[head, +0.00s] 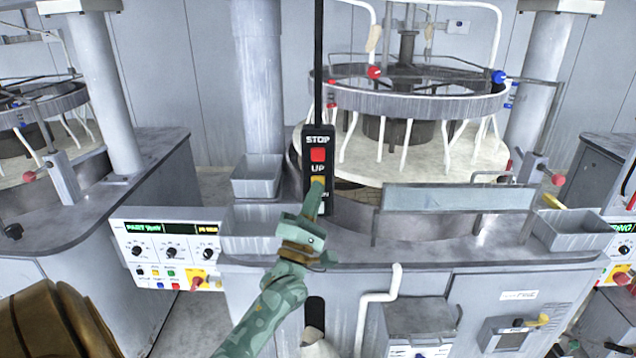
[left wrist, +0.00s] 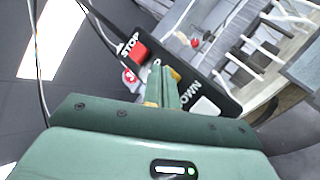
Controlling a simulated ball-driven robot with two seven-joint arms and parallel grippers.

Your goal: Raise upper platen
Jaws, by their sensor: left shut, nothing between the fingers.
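The black hanging pendant (head: 325,140) has a red STOP button (head: 318,155), a yellow UP button (head: 318,180) and a lower button marked DOWN, mostly hidden in the head view. My left gripper (head: 315,192) is shut and empty, its fingertips at the UP button; I cannot tell whether it is pressed. In the left wrist view, the fingertips (left wrist: 160,78) lie over the pendant between the STOP button (left wrist: 138,52) and the white DOWN button (left wrist: 205,106). The grey upper platen (head: 425,104) hangs above the pale lower platen (head: 400,168), with a gap between. My right gripper is not in view.
The pendant hangs from a black pole (head: 318,60) in front of the machine. Grey bins (head: 257,178) and a control panel (head: 170,250) stand to its left. A clear splash guard (head: 450,200) and another bin (head: 570,232) are at right.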

